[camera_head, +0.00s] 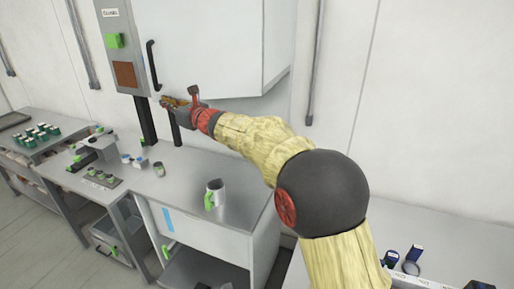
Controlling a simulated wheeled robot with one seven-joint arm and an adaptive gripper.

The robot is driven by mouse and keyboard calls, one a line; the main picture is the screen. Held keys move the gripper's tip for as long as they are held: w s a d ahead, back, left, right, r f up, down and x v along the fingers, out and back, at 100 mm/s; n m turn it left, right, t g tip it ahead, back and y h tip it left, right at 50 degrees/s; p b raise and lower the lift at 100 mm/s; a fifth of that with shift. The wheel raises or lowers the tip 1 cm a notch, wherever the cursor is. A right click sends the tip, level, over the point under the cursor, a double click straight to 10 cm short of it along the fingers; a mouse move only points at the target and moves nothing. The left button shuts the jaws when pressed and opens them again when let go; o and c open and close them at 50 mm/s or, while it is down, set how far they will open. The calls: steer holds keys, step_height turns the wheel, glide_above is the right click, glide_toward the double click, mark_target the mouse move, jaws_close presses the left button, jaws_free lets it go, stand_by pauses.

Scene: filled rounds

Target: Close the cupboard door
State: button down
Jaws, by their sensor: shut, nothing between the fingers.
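A white wall cupboard (281,40) hangs at the top of the view, its upper part cut off by the frame. Its broad white door (205,45) faces me, with a black bar handle (152,66) near its left edge. I cannot tell for certain whether the door is fully shut or ajar. My gripper (172,101) is at the door's lower left corner, just below and right of the handle. It is shut and holds nothing. I cannot tell whether it touches the door. My wrist and arm reach in from the lower right.
Below, a grey bench (180,180) carries a mug (217,189) with a green handle and several small items. Another bench (450,245) is at lower right. Floor shows at lower left.

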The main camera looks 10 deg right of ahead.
steer(key=w+d+m+t+h+p, duration=0.2)
steer(key=w+d+m+h, duration=0.1)
steer(key=w, duration=1.3)
steer(key=shift+w+d+t+h, duration=0.3)
steer(key=shift+w+d+h, duration=0.05)
steer(key=shift+d+h, duration=0.2)
steer(key=shift+s, duration=0.1)
